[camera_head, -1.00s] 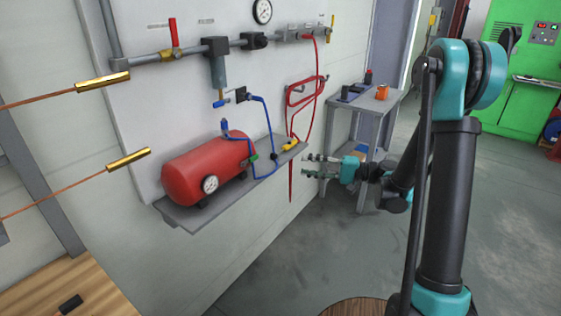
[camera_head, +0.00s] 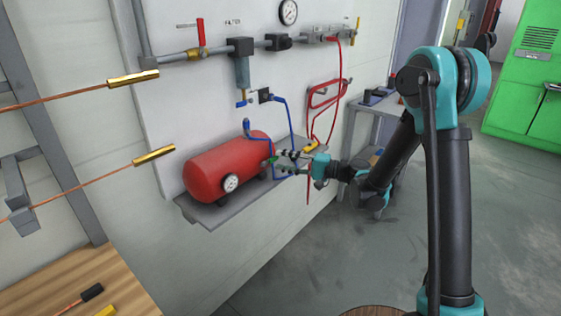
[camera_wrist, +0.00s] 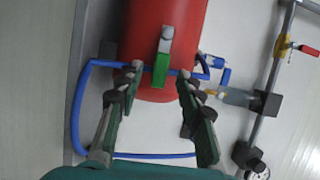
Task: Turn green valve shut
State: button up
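The green valve (camera_wrist: 161,68) is a small lever handle with a grey upper part at the end of the red tank (camera_wrist: 168,25). In the head view the green valve (camera_head: 270,160) is a small spot at the tank's right end. My gripper (camera_wrist: 160,80) is open, with one finger on each side of the green handle in the wrist view. I cannot tell whether the fingers reach around it or touch it. In the head view my gripper (camera_head: 279,163) is level with the tank's right end, its fingertips close to the valve.
A blue hose (camera_wrist: 76,110) loops around the tank end, close to the fingers. The tank stands on a grey shelf (camera_head: 222,208) against the wall. A yellow item (camera_head: 310,147) and red hose (camera_head: 325,95) are nearby. A small table (camera_head: 365,106) stands beyond my arm.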

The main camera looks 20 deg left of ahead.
jog(key=shift+a, duration=0.75)
jog(key=shift+c, duration=0.5)
grip_shut()
